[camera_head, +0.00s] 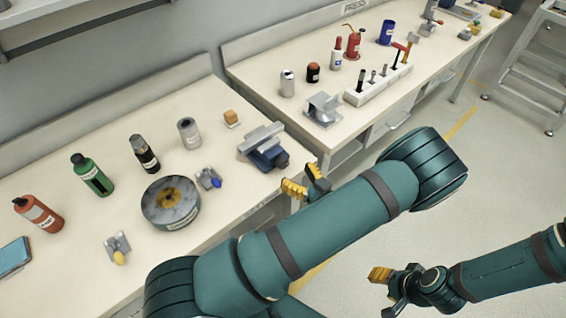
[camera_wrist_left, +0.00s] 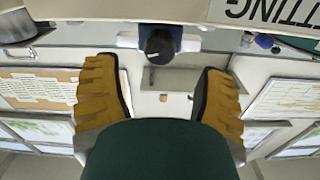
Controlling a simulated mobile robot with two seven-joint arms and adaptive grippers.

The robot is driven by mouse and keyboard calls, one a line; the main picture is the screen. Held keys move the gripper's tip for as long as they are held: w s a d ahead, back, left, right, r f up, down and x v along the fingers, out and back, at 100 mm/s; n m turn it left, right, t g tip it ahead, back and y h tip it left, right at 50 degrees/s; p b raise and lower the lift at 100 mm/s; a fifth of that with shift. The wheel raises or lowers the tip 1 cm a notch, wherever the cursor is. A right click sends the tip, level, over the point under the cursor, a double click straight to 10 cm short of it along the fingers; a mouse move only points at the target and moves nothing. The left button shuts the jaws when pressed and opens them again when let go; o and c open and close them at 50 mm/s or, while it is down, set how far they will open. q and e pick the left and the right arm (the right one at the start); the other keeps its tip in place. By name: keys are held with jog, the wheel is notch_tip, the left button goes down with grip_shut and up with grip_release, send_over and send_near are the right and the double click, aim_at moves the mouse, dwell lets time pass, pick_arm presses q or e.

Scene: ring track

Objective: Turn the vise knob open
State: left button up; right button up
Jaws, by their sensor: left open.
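The blue and grey vise (camera_head: 262,143) sits at the front right corner of the near bench. Its dark knob (camera_head: 282,161) faces out past the bench edge. My left gripper (camera_head: 305,184), with yellow-padded fingers, is just in front of and below the vise, apart from the knob. In the left wrist view the two fingers (camera_wrist_left: 160,95) are spread wide with nothing between them. The round dark knob (camera_wrist_left: 159,47) shows ahead, near the middle of the gap, with a pale line on its face. My right gripper (camera_head: 382,290) is low at the right, over the floor; its opening is unclear.
The near bench (camera_head: 95,215) holds bottles, a can (camera_head: 189,133), a round disc-like part (camera_head: 170,202) and small clamps (camera_head: 208,178). The far bench holds a white tool rack (camera_head: 378,85) and more bottles. A step ladder (camera_head: 535,65) stands at the right.

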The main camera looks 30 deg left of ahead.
aim_at(285, 165)
pick_arm(q)
jog(key=x, duration=0.6)
jog(key=shift+a, duration=0.15)
grip_shut()
